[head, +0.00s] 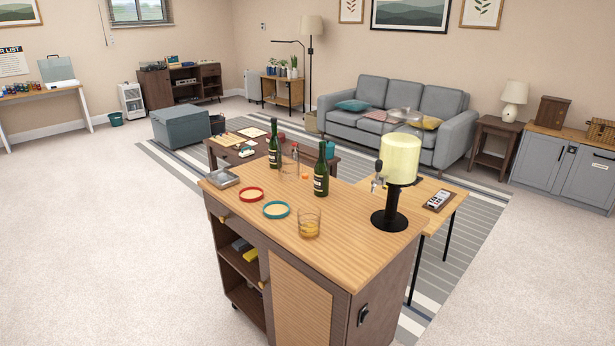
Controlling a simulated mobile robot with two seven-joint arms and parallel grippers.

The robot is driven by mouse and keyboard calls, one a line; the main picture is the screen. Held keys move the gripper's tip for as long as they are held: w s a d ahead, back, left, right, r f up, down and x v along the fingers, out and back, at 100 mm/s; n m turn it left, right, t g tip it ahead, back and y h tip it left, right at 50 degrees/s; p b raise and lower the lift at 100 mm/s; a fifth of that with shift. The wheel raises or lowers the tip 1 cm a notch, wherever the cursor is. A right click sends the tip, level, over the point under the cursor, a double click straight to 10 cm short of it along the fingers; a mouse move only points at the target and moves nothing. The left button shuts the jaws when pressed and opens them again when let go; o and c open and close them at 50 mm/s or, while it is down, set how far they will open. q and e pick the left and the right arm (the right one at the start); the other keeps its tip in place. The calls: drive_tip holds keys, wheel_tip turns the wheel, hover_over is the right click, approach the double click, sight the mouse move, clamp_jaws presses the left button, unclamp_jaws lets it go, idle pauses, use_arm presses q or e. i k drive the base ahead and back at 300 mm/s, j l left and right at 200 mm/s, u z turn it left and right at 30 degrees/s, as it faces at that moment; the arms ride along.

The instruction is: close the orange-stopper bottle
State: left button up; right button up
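A bar cabinet with a wooden top (345,225) stands in front of me. Two dark green bottles with pale labels stand upright on it, one farther back (275,150) and one nearer (321,178). A clear glass vessel (290,168) stands between them, its shape hard to make out. A small orange piece (305,176) lies on the top beside the nearer green bottle; it may be a stopper, but it is too small to tell. I cannot make out whether either green bottle's mouth is open. Neither of my grippers is in view.
The top also holds a red-rimmed coaster (251,194), a teal-rimmed coaster (276,210), a tumbler with amber liquid (309,226), a metal tray (221,179) and a tall yellow drink dispenser (398,160). Carpet (110,240) is clear on the left.

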sight(322, 169)
drive_tip(key=u, duration=1.4)
drive_tip(key=i, duration=2.6)
drive_tip(key=i+z, duration=0.1)
drive_tip(key=i, duration=0.45)
drive_tip(key=i+j, duration=0.1)
drive_tip(key=i, duration=0.45)
drive_tip(key=i+j+z, duration=0.15)
drive_tip(key=i, duration=0.35)
drive_tip(key=i+l+z, duration=0.1)
drive_tip(key=i+z, duration=0.7)
drive_tip(key=i+j+z, duration=0.15)
drive_tip(key=i+z, duration=0.25)
drive_tip(key=i+l+z, duration=0.15)
drive_tip(key=i+z, duration=0.35)
drive_tip(key=i, duration=0.15)
drive_tip(key=i+j+z, duration=0.1)
drive_tip(key=i+z, duration=0.35)
drive_tip(key=i, duration=0.25)
